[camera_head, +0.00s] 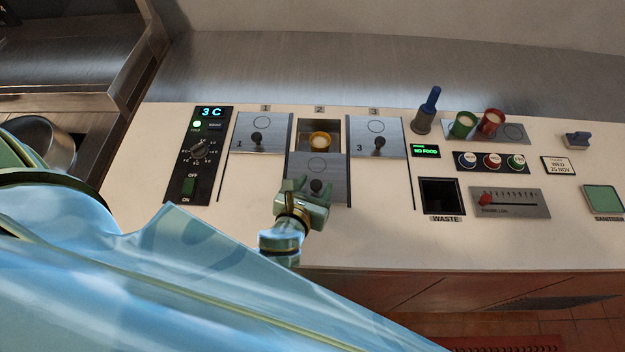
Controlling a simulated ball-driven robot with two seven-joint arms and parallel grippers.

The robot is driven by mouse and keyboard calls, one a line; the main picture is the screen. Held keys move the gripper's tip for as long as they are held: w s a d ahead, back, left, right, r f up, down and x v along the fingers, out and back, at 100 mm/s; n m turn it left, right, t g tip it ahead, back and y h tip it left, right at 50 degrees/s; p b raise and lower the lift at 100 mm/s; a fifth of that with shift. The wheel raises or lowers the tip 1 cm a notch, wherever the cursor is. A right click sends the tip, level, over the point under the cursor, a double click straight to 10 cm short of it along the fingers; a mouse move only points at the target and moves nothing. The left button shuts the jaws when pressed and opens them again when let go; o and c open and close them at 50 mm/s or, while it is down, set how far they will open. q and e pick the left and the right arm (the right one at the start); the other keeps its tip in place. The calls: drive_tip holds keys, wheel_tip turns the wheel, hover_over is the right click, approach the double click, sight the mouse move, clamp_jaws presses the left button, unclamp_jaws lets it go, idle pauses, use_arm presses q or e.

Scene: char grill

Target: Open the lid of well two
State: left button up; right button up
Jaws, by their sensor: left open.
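The lid of well two (333,168) is a steel plate with a black knob (316,186). It sits slid toward the front, lower than the lids on either side. My right gripper is not in view.
The lid of well one (262,128) and the lid of well three (377,128) cover their wells. A control panel (198,155) is at left. At right are a blue-handled probe (430,104), green and red cups (463,125), a waste opening (440,195) and a slider panel (510,203).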

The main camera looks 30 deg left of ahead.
use_arm(q)
drive_tip(key=v, duration=1.6)
drive_tip(key=shift+s, duration=0.2)
drive_tip(key=shift+f, duration=0.15)
